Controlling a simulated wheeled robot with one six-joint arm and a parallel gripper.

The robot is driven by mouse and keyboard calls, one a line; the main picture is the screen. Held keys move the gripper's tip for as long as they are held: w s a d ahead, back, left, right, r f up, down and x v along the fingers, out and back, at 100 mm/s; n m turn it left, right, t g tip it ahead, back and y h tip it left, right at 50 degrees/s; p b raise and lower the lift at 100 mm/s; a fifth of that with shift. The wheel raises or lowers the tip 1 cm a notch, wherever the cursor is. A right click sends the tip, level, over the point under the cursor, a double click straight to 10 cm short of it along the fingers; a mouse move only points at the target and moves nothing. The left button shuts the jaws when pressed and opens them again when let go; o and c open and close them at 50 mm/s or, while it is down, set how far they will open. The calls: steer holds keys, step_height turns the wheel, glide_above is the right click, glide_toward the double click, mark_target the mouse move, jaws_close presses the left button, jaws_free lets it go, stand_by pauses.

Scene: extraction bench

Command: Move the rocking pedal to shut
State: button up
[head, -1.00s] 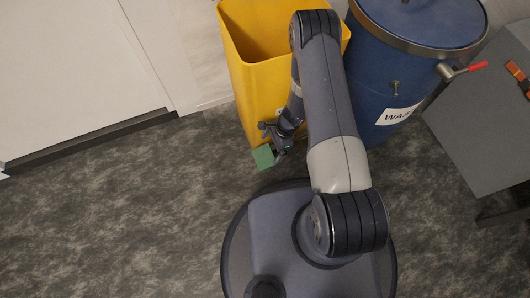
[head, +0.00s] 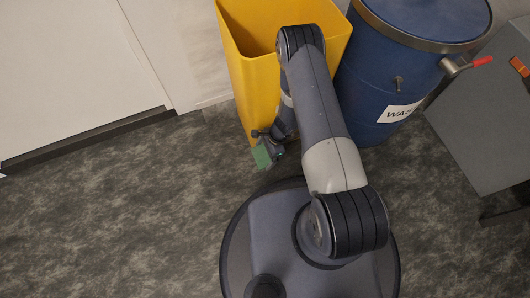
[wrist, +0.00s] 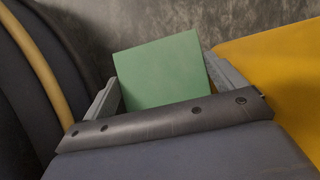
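My gripper (head: 268,143) is down beside the plate, close to the floor. In the wrist view its two fingers (wrist: 163,75) stand wide apart, one on each side of the plate. I cannot tell whether they touch it. The plate's underside and its joint to the bin are hidden.
A grey cabinet (head: 485,125) is at the far right. A white panel (head: 80,70) stands at the left. The dark floor (head: 110,215) at left is clear.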

steer(key=c, duration=0.7)
steer(key=shift+o, duration=0.2)
steer(key=shift+d+r+g+y+b, duration=0.2)
steer(key=shift+r+y+b, duration=0.25)
steer(key=shift+r+y, duration=0.25)
steer(key=shift+d+r+g+y+b, duration=0.1)
steer(key=shift+r+g+y+b, duration=0.1)
steer(key=shift+r+y+b, duration=0.35)
steer(key=r, duration=0.2)
steer(key=shift+w+d+r+y, duration=0.15)
steer(key=shift+d+r+y, duration=0.15)
steer(key=shift+r+y, duration=0.1)
steer(key=o, duration=1.1)
steer(key=shift+d, duration=0.15)
steer(key=shift+r, duration=0.1)
steer(key=p+v, duration=0.3)
steer(key=v, duration=0.7)
steer(key=shift+r+p, duration=0.25)
steer(key=shift+p, duration=0.1)
